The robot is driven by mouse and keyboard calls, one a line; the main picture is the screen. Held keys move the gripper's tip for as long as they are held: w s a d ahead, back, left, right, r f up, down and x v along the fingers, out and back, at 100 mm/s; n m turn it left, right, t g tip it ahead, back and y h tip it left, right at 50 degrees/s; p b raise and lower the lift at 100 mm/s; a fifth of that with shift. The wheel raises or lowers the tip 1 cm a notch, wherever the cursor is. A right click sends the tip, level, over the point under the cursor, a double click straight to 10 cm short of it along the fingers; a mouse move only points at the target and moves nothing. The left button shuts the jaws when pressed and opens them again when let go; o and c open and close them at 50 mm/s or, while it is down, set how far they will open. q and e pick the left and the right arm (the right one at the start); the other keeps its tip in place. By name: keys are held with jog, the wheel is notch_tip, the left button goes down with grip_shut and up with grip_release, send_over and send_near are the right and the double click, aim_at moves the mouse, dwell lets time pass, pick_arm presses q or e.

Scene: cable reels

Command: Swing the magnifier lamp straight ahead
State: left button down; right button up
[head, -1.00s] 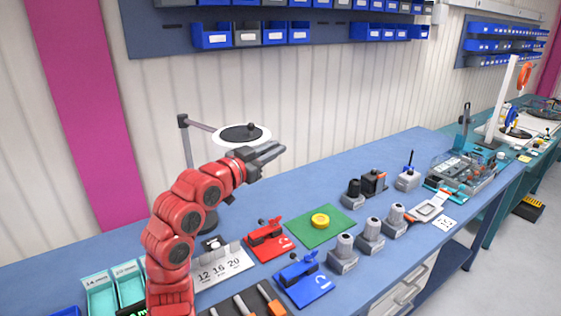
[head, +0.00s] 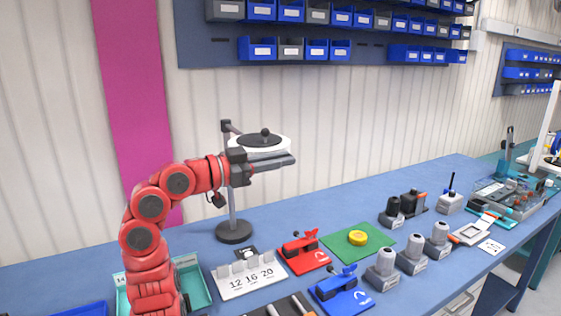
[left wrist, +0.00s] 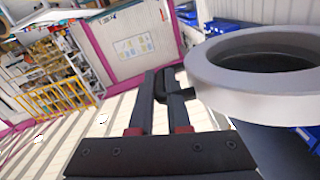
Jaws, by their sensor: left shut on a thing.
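The magnifier lamp has a white ring head (head: 283,145) with a dark middle and a black knob on top. Its grey pole (head: 231,205) stands upright on a round dark base on the blue bench. My left gripper (head: 285,161) is at the near side of the ring head, just below its rim. In the left wrist view its two dark fingers (left wrist: 162,92) are closed on a small dark handle beside the lamp's ring (left wrist: 208,85). The lamp's arm is mostly hidden behind the head and gripper. My right gripper is in no view.
Teal trays (head: 193,283) are at the left. Blue bins (head: 340,49) hang on the wall above.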

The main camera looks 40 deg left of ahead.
pick_arm(q)
jog(key=c, duration=1.3)
grip_release()
jog(key=shift+d+f, duration=0.1)
jog(key=shift+f, duration=0.05)
jog(key=shift+o, duration=0.7)
jog(key=shift+w, duration=0.2)
jog(key=b+v, duration=0.3)
jog(key=v, duration=1.4)
